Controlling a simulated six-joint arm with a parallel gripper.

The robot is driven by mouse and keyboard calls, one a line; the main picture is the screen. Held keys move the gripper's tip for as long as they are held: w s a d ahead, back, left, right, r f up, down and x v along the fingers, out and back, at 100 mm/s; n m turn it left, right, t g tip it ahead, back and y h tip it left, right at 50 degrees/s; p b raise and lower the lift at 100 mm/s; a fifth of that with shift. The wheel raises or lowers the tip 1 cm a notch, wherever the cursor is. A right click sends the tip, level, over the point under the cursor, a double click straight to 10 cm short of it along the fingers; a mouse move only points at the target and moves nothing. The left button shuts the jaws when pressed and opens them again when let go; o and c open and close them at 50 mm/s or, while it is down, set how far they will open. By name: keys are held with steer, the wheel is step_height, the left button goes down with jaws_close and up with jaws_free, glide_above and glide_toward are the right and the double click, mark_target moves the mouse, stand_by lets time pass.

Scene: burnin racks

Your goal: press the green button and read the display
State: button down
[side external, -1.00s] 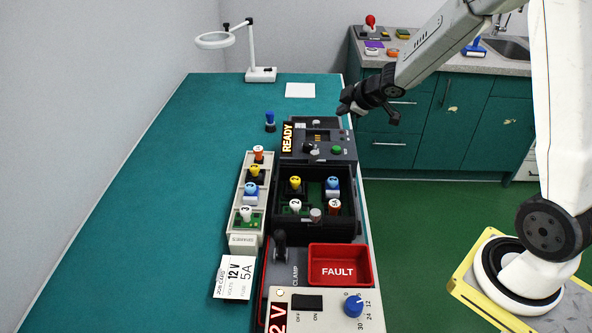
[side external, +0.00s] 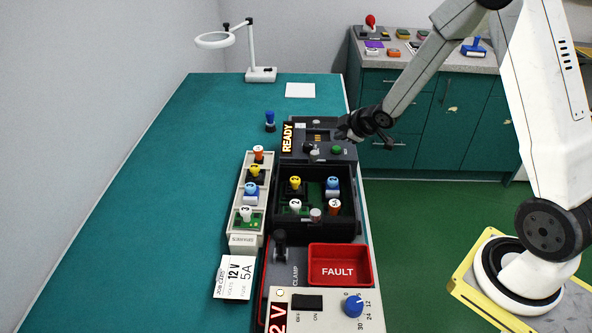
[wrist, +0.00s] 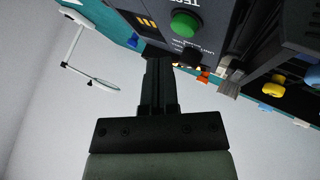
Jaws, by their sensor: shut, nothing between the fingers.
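The green button (side external: 336,150) sits on the dark test unit's top panel (side external: 346,157). In the wrist view the green button (wrist: 185,24) shows near the top, beyond my fingertips. The display (side external: 287,137) stands on the unit's left side and reads READY in lit letters. My gripper (side external: 343,132) is just above and behind the button in the side view, apart from it as far as I can tell. In the wrist view my gripper (wrist: 159,60) is shut and empty.
The open black box (side external: 350,222) with several coloured-knob modules is in front of the panel. A rack (side external: 240,226) of modules stands left of it. The red FAULT tray (side external: 340,265) and the power supply (side external: 335,318) are nearer. The table's left side is clear.

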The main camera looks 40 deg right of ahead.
mark_target(339, 149)
steer(key=shift+f, duration=0.6)
steer(key=shift+f, duration=0.15)
stand_by(1.7)
steer(key=shift+f, duration=0.3)
steer(key=shift+f, duration=0.45)
stand_by(1.0)
steer(key=shift+r, duration=0.9)
steer(key=shift+r, duration=0.1)
steer(key=shift+r, duration=2.4)
